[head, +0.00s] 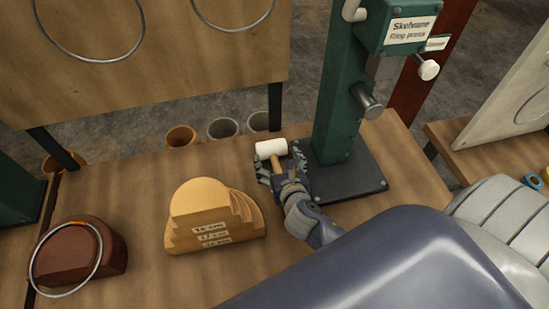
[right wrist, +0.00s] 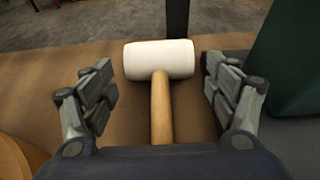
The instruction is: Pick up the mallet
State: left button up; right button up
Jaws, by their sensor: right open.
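The mallet has a white cylindrical head and a light wooden handle. In the head view the mallet (head: 271,149) is near the far edge of the wooden table, left of the green press. In the right wrist view the mallet (right wrist: 160,62) lies with its head away from me and its handle running toward my palm. My right gripper (head: 280,172) is open around the handle; in the right wrist view its fingers (right wrist: 158,90) stand apart on both sides, with gaps to the handle. The handle's near end is hidden by the gripper. My left gripper is not in view.
The green ring press (head: 341,100) stands on a dark base plate (head: 350,178) just right of the gripper. Stepped wooden forms (head: 205,215) stand to the left. A brown block with a metal ring (head: 80,250) is farther left. Several cylinders (head: 222,128) show beyond the table edge.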

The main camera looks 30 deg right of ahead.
aim_at(273, 149)
jog(key=shift+w+d+f, duration=0.1)
jog(key=shift+w, duration=0.3)
jog(key=x, duration=0.4)
jog(key=shift+w+p, duration=0.35)
jog(key=shift+w, duration=0.05)
jog(key=shift+w+d+f, duration=0.1)
jog(key=shift+w, duration=0.3)
jog(key=c, duration=1)
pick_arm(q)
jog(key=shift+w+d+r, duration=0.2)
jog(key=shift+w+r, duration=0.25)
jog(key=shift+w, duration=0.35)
pick_arm(e)
jog(key=shift+r, duration=0.2)
jog(key=shift+c, duration=0.8)
